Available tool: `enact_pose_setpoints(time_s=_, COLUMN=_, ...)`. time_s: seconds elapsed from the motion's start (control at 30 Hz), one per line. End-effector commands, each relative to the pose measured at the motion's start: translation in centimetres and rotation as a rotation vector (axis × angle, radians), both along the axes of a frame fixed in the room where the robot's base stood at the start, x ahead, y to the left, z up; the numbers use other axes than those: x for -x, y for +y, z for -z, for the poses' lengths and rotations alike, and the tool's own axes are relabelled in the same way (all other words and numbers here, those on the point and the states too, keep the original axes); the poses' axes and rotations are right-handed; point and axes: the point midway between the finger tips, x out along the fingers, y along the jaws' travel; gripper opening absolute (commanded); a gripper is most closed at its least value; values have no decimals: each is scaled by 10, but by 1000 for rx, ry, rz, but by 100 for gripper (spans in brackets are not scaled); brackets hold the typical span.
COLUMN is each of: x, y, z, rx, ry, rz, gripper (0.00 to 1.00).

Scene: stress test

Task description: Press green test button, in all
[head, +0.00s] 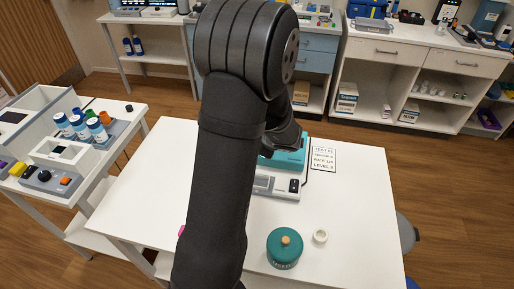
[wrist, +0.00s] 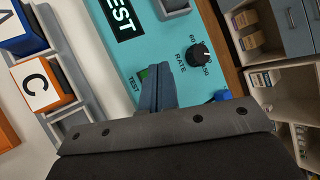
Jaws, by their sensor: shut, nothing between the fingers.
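The green test button (wrist: 145,74) shows as a small green patch beside the word TEST on a teal panel (wrist: 165,45) in the wrist view. My gripper (wrist: 156,74) is shut and empty, its blue-grey fingertips right at the button and covering part of it. I cannot tell whether they touch it or whether it is pressed in. In the head view the teal device (head: 292,158) stands on the white table, partly behind my arm; my fingertips and the button are hidden there.
A black RATE knob (wrist: 200,55) and a blue part (wrist: 222,95) are right of the fingers. A printed card (head: 322,158), a teal lidded pot (head: 285,252) and a white ring (head: 320,236) are on the table. The table's right front is clear.

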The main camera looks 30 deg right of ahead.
Motion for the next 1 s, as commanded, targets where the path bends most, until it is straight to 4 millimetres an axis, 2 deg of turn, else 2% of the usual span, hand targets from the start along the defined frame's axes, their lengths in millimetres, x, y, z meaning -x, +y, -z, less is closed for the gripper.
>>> enact_pose_setpoints(time_s=0.23, x=0, y=0, z=-2, rx=1, ry=-1, rz=0, gripper=0)
enact_pose_setpoints(time_s=0.7, x=0, y=0, z=-45, rx=2, ry=-2, rz=-1, gripper=0)
enact_pose_setpoints(time_s=1.0, x=0, y=0, z=-50, rx=0, ry=0, rz=0, gripper=0)
